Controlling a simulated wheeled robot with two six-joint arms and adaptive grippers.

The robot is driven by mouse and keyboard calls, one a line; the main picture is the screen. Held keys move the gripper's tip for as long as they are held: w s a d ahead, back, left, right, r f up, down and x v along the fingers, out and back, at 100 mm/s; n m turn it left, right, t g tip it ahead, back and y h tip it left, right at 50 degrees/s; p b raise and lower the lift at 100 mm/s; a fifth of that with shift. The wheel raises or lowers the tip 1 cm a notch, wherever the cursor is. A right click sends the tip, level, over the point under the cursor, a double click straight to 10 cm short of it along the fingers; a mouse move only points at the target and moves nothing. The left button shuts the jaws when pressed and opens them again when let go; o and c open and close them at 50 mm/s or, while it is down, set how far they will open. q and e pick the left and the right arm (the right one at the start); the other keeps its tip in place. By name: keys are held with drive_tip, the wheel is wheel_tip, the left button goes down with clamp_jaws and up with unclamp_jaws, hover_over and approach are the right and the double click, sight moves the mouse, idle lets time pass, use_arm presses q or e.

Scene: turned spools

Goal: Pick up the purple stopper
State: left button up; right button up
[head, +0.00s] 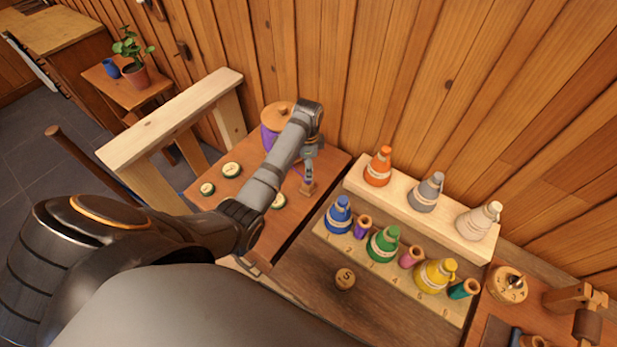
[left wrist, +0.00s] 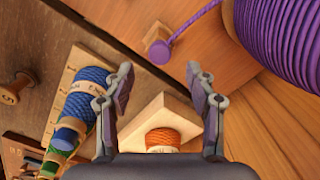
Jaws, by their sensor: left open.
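A large purple spool (head: 270,141) with a wooden top stands behind my left forearm; its cord also shows at the upper right in the left wrist view (left wrist: 285,40). The cord runs to a round purple end, the purple stopper (left wrist: 159,52), at a small wooden block (left wrist: 154,34). The block also shows in the head view (head: 307,188), right below my left gripper (head: 309,170). In the left wrist view the gripper (left wrist: 159,70) is open and empty, with the stopper ahead between its fingertips. A small purple piece (head: 362,228) stands in the front rack between blue and green cones.
Blue (head: 339,215), green (head: 383,244) and yellow (head: 435,275) cones stand in the front rack. Orange (head: 378,166), grey (head: 427,192) and white (head: 478,220) cones stand on the pale shelf behind. The plank wall closes the back.

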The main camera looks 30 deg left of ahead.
use_arm(q)
drive_tip(key=shift+f, duration=0.35)
drive_tip(key=f, duration=0.2)
drive_tip(key=f+p, duration=0.1)
drive_tip(key=shift+s+a+f, duration=0.1)
drive_tip(key=shift+s+f, duration=0.1)
drive_tip(key=shift+f, duration=0.2)
drive_tip(key=shift+w+f, duration=0.1)
drive_tip(key=shift+f, duration=0.25)
drive_tip(key=c, duration=0.7)
drive_tip(key=shift+c, duration=0.7)
use_arm(e)
drive_tip(key=shift+w+r, duration=0.8)
